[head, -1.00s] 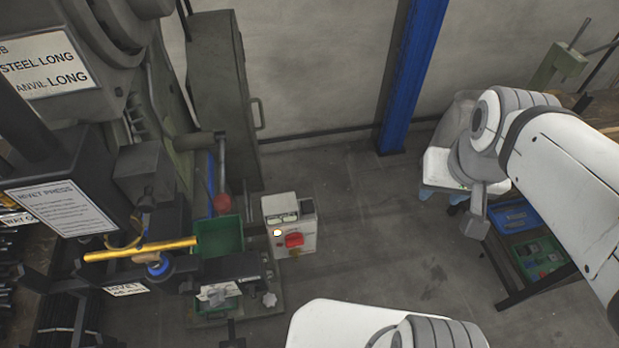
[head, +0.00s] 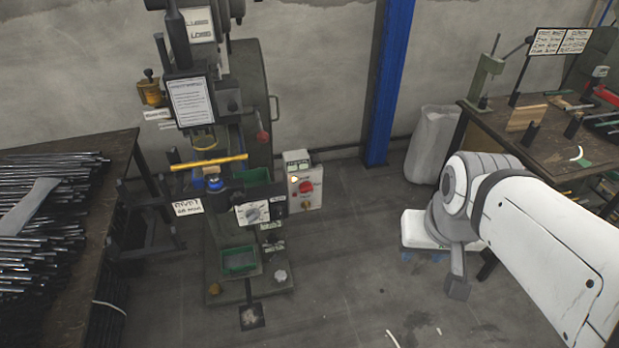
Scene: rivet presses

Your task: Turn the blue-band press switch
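The rivet press (head: 225,130) stands left of centre in the head view, with a small blue band (head: 214,184) on its post under a yellow bar (head: 208,162). A light control box (head: 303,180) with a red knob (head: 306,187) stands at the press's right side. My gripper (head: 458,288) hangs at the right of the view, well away from the press and touching nothing there. Its fingers are too small and end-on to tell open from shut.
A table (head: 125,150) piled with dark rods stands at the left. A blue column (head: 390,80) rises behind. A workbench (head: 540,140) with tools stands at the back right, beside a white sack (head: 432,145). The floor between press and arm is mostly clear.

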